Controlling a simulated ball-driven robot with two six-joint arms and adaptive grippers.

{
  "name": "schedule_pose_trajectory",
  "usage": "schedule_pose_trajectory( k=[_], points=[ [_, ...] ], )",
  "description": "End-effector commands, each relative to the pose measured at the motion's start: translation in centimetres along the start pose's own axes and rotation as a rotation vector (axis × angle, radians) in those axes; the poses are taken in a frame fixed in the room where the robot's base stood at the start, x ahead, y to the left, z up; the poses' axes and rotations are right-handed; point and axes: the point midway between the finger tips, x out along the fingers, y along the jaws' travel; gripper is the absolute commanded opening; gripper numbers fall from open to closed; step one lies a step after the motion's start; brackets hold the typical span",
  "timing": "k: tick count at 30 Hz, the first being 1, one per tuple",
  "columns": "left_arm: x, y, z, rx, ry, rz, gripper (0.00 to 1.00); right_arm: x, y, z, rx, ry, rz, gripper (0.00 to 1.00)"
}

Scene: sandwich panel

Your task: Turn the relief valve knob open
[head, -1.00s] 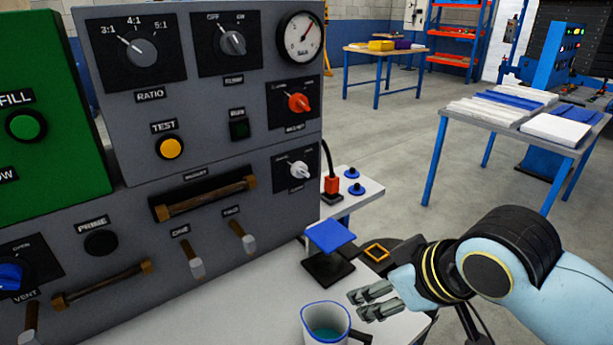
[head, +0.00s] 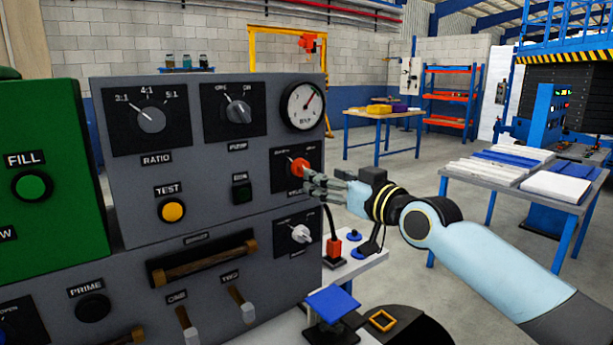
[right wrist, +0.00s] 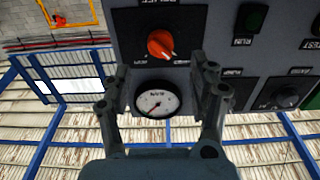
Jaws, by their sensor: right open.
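The red-orange relief knob (head: 299,165) sits on a black plate at the right edge of the grey panel, below the gauge. It also shows in the right wrist view (right wrist: 160,43), where its label appears upside down. My right gripper (head: 311,184) is in front of the panel's right edge, just below and right of the knob in the head view. In the right wrist view its two fingers (right wrist: 160,75) are spread, with the knob beyond the tips and roughly centred between them. No contact with the knob shows. My left gripper is not in view.
The round gauge (head: 303,106) is above the knob and a white knob (head: 300,233) below it. The pump knob (head: 238,111) and green run button (head: 241,191) are to the left.

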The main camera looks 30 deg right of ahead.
Motion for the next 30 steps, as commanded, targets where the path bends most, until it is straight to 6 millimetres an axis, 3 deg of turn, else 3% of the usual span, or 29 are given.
schedule_pose_trajectory(
  k=[3, 10, 22, 30],
  points=[
    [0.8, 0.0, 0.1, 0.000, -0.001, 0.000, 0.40, 2.6, -0.1, 0.1, 0.004, 0.002, 0.000, 0.60],
    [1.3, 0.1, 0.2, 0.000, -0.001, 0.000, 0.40, 6.2, 0.0, 0.1, 0.002, -0.001, 0.000, 0.60],
    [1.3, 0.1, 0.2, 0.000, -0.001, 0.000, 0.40, 7.2, -0.1, 0.1, -0.001, -0.003, -0.001, 0.60],
    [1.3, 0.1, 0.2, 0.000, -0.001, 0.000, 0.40, 7.2, -0.1, 0.1, -0.001, -0.003, -0.001, 0.27]
  ],
)
